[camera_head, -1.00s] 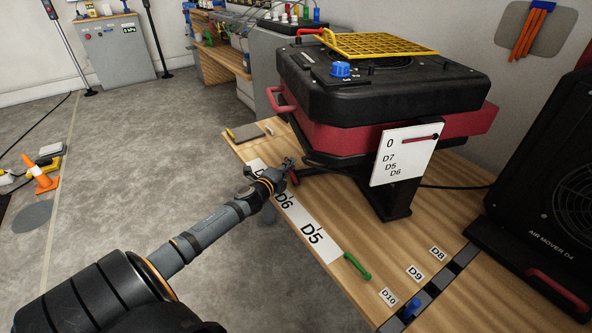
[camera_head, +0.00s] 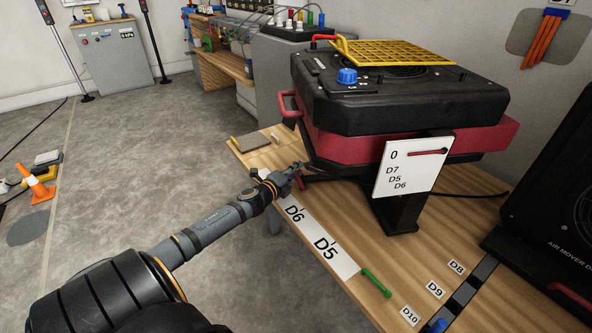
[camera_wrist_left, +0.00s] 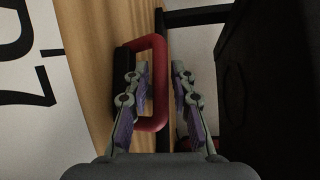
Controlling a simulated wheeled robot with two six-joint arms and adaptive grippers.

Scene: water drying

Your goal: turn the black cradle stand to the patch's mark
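The black cradle stand (camera_head: 397,212) is on the wooden bench under a red and black air mover (camera_head: 395,90). A red loop handle (camera_wrist_left: 160,85) sits at its near left side, by the white strip (camera_head: 318,238) marked D6 and D5. The wrist view shows D7 (camera_wrist_left: 18,75) and a short black line on the strip. My left gripper (camera_head: 297,170) is at this handle. In the left wrist view its fingers (camera_wrist_left: 158,75) are apart, with the handle's long bar between them; contact is not clear. My right gripper is not in view.
A white card (camera_head: 412,167) reading 0, D7, D5, D6 hangs at the stand's front. A green peg (camera_head: 377,283) lies at the strip's end. Another air mover (camera_head: 555,215) stands right.

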